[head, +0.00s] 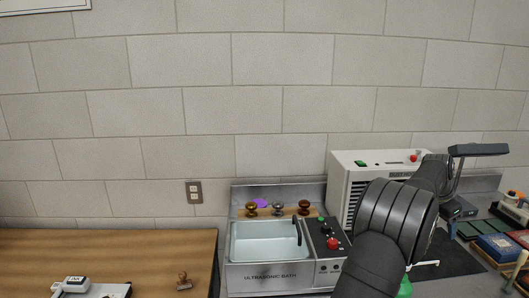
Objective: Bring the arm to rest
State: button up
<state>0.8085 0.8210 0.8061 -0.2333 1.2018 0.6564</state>
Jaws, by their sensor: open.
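My arm (397,222) rises from the bottom edge at the right of the head view. Its thick black links bend up and away in front of the white cabinet. I cannot make out my gripper or its fingertips; the far end of the arm is hidden behind its own links or merges with the dark things there.
An ultrasonic bath (270,276) stands at the centre, with several small knobbed items behind its basin. A white vented cabinet (345,190) is close behind my arm. A dark flat-headed fixture (478,150) and books (497,247) are at right. A wooden table (120,255) is at left, mostly clear.

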jog(key=w+f+m, duration=0.1)
jog(key=w+f, duration=0.4)
jog(key=w, duration=0.2)
jog(key=shift+w+f, duration=0.15)
jog(key=shift+f, duration=0.1)
jog(key=s+d+r, duration=0.2)
jog(key=s+r, duration=0.3)
jog(key=s, duration=0.2)
jog(key=s+a+r+n, duration=0.1)
jog(key=a+r+n, duration=0.1)
jog(key=a, duration=0.4)
jog(key=shift+s+a+r+n+t, duration=0.25)
jog(key=shift+s+a+n+t, duration=0.15)
jog(key=shift+n, duration=0.1)
jog(key=shift+w+d, duration=0.1)
